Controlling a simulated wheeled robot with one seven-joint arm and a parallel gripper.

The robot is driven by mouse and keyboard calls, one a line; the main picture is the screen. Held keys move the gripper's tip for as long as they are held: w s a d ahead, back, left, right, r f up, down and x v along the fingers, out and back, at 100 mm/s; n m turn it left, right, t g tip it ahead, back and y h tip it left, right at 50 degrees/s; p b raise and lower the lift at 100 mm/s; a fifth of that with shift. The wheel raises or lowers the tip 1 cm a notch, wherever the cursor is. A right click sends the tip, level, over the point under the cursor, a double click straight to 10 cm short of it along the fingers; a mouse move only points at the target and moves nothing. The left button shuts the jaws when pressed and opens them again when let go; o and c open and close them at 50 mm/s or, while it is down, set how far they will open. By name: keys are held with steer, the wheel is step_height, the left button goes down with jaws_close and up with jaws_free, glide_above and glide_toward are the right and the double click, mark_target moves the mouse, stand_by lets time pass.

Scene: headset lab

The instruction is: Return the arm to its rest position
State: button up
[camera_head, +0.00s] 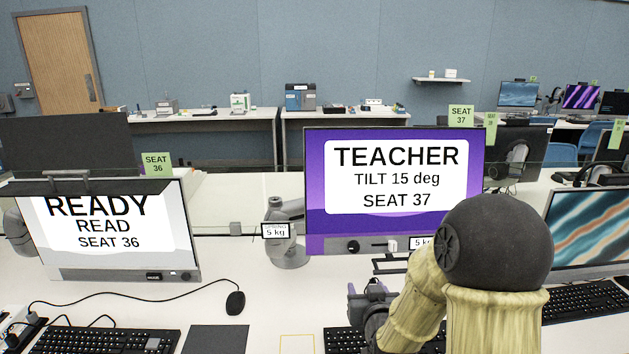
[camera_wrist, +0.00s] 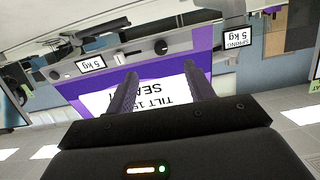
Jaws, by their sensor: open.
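My arm is folded at the lower right of the head view, its dark rounded joint and pale yellowish links in front of the seat 37 desk. My gripper (camera_head: 366,290) shows small and partly hidden at the arm's left, low over the desk in front of the purple teacher monitor (camera_head: 315,170). In the wrist view my gripper (camera_wrist: 160,82) has its two fingers apart with nothing between them. Beyond them the purple monitor (camera_wrist: 215,68) appears upside down, its white label partly covered by the fingers and the gripper body.
The seat 36 monitor (camera_head: 110,262) stands at left. A mouse (camera_head: 235,302), a dark mat (camera_head: 216,339) and keyboards (camera_head: 100,340) lie on the white desk. Another monitor (camera_head: 590,228) stands right of my arm. Bare desk shows between the mouse and my gripper.

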steer(key=s+r+g+p, duration=0.2)
steer(key=s+g+p, duration=0.4)
steer(key=s+g, duration=0.6)
steer(key=s, duration=0.9)
steer(key=shift+s+d+r, duration=0.3)
steer(key=shift+d, duration=0.1)
